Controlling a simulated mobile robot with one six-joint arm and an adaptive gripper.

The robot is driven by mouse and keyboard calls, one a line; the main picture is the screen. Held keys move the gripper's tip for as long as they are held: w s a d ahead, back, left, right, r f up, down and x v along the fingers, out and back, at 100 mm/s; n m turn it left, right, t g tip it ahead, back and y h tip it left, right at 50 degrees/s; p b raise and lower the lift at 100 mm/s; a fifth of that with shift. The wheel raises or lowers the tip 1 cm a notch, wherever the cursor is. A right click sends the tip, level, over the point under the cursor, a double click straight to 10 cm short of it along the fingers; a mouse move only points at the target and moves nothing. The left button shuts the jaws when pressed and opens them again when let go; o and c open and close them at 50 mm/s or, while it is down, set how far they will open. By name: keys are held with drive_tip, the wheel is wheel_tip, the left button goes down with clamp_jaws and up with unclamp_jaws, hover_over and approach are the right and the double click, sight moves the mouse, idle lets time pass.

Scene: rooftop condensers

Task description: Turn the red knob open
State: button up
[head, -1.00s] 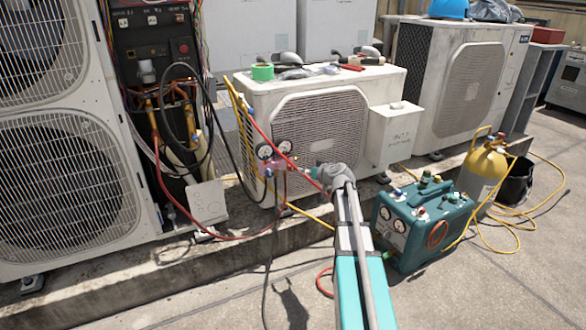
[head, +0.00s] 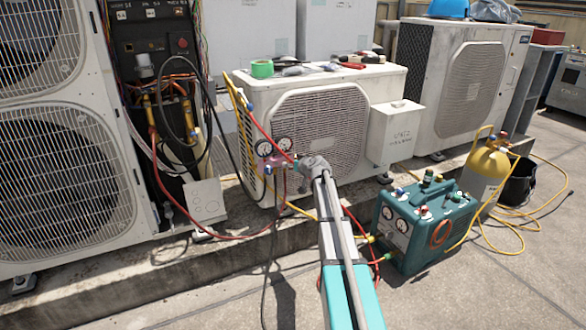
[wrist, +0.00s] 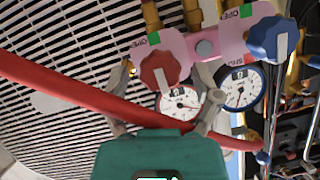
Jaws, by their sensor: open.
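The red knob (wrist: 160,71) is on the pink manifold (wrist: 205,48), between the two spread fingers of my gripper (wrist: 166,92) in the wrist view. The fingers are open and stand on either side of it; I cannot tell if either touches it. A blue knob (wrist: 274,38) is at the other end, and green "OPEN" labels mark both ends. Two round gauges (wrist: 242,87) adjoin the manifold. In the head view the manifold (head: 270,162) hangs before the middle condenser, with my gripper (head: 298,167) at its right side. The red knob is not clear there.
A red hose (wrist: 70,91) crosses the wrist view, passing close to my fingers. The middle condenser (head: 385,85) stands right behind the manifold. A teal recovery machine (head: 462,222) and yellow cylinder (head: 482,175) stand on the right. The front floor is mostly clear.

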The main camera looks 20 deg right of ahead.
drive_tip(key=shift+w+f, duration=0.2)
drive_tip(key=shift+w, duration=0.2)
clamp_jaws()
drive_tip(key=shift+d, duration=0.2)
drive_tip(key=shift+a, duration=0.15)
